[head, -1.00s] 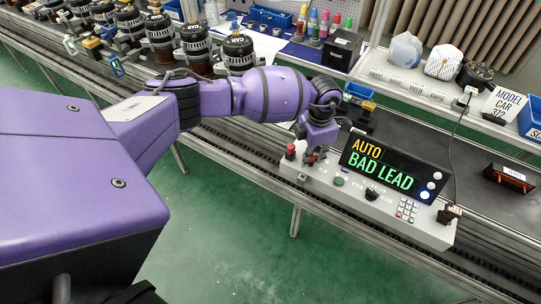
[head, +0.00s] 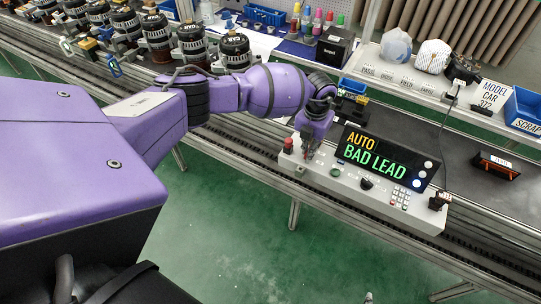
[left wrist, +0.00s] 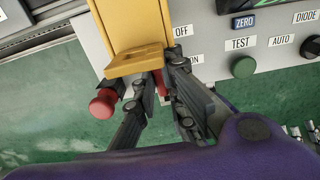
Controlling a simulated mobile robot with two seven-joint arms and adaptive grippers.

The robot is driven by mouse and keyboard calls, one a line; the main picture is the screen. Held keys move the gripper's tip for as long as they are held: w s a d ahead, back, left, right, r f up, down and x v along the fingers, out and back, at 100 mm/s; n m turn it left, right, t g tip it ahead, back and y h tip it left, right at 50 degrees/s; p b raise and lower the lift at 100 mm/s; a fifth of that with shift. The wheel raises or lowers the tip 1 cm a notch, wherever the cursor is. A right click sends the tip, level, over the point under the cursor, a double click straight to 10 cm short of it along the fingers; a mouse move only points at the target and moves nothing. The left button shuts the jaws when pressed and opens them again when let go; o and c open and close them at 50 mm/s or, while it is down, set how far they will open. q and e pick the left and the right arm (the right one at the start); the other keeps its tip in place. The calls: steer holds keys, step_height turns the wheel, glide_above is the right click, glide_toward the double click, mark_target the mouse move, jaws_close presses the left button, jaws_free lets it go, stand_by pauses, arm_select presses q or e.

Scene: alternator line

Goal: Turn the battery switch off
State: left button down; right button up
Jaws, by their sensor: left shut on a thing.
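The red battery switch handle (left wrist: 159,84) shows in the left wrist view as a small red piece, mostly hidden by a yellow block (left wrist: 142,30) in front of it. OFF and ON labels sit to its right; the handle's exact angle is hidden. My left gripper (head: 307,154) is at the left end of the grey test panel (head: 388,205), pointing down at it. In the left wrist view its black fingers are shut on the red handle. In the head view the switch is hidden behind this gripper. My right gripper is not in view.
A red mushroom button (left wrist: 103,104) stands close left of the fingers. A green button (left wrist: 243,67) is to the right. The display (head: 385,158) reads AUTO, BAD LEAD. Several alternators (head: 193,45) line the far conveyor. Green floor in front is clear.

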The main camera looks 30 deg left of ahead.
arm_select(q)
steer(key=shift+w+r, duration=0.25)
steer(key=shift+r, duration=0.05)
steer(key=c, duration=1.9)
jaws_free()
steer(key=shift+c, duration=0.2)
steer(key=shift+o, duration=0.6)
steer(key=shift+s+f, duration=0.15)
step_height(320, 180, up, 12)
